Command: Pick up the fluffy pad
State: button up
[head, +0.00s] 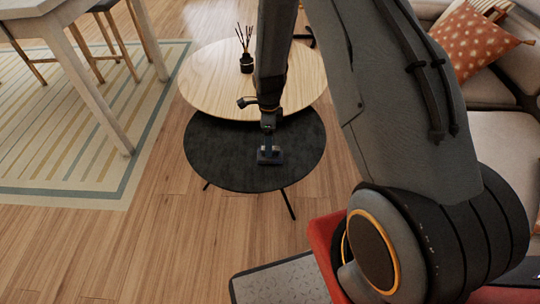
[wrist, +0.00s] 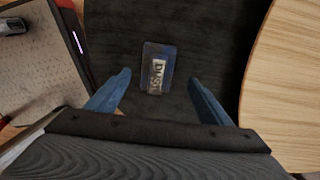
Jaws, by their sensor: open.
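The fluffy pad is a small dark blue block with a grey label reading something like "DUST" (wrist: 158,68). It lies on the black round tabletop (head: 215,160). In the wrist view it shows between and just beyond the blue fingertips of my gripper (wrist: 160,80). My gripper is open, with a finger to each side and nothing held. In the head view my gripper (head: 268,144) points down over the middle of the black table, and the small pad is hard to tell apart from the fingers.
A higher light wood round table (head: 205,75) overlaps the black one and carries a dark reed diffuser (head: 246,62). A sofa with a rust cushion (head: 474,45) stands at right. A wooden table (head: 95,80) stands on a striped rug (head: 60,130) at left.

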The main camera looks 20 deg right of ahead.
jog(key=f, duration=0.6)
jog(key=shift+s+d, duration=0.15)
jog(key=shift+s, duration=0.15)
jog(key=c, duration=1.2)
jog(key=shift+r, duration=5)
jog(key=shift+c, duration=0.2)
